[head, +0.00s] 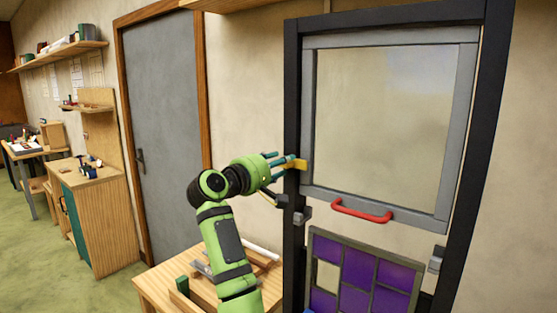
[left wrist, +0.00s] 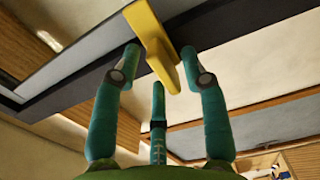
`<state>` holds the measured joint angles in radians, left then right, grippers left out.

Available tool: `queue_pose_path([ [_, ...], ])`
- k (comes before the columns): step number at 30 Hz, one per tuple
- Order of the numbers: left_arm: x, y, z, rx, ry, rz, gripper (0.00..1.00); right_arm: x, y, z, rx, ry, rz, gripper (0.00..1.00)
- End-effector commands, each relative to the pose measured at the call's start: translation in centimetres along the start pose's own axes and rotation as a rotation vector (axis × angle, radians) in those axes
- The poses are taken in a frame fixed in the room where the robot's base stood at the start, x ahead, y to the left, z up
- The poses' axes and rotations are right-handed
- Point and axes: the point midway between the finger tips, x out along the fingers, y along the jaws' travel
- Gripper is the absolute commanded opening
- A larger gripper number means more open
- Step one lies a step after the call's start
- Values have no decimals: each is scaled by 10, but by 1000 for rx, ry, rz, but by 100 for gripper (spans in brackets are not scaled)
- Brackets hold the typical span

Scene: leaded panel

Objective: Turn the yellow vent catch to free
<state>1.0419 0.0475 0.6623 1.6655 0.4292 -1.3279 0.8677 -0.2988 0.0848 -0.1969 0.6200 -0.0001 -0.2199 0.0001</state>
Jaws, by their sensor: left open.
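The yellow vent catch (head: 301,165) sits at the left edge of the grey vent frame (head: 309,110), low on its left side. In the left wrist view the catch (left wrist: 152,40) has a wide flat part at the top and a narrow arm pointing down between my fingers. My left gripper (head: 287,162) is at the catch, coming from the left. In the left wrist view the left gripper (left wrist: 162,75) is open, with its teal fingers spread on either side of the catch's narrow end. I cannot tell whether any finger touches it.
A red handle (head: 362,211) is on the vent's lower rail. Below is a purple leaded panel (head: 360,275) in the dark frame (head: 290,230). Grey clips (head: 435,260) sit on the frame. A wooden table (head: 160,285) with loose items stands below my left arm.

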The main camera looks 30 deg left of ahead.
Motion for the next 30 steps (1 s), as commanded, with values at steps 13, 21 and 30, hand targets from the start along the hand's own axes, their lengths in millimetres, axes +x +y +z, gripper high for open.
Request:
queue_pose_path([
  [13,0,-1,0,0,0,-1,0,1,-10,-2,-1,3,-13,40],
  [21,0,-3,0,41,1,-3,0,6,-9,-1,-1,2,-11,40],
  [30,-1,-5,0,232,3,-3,0,25,-4,2,-2,0,-5,40],
])
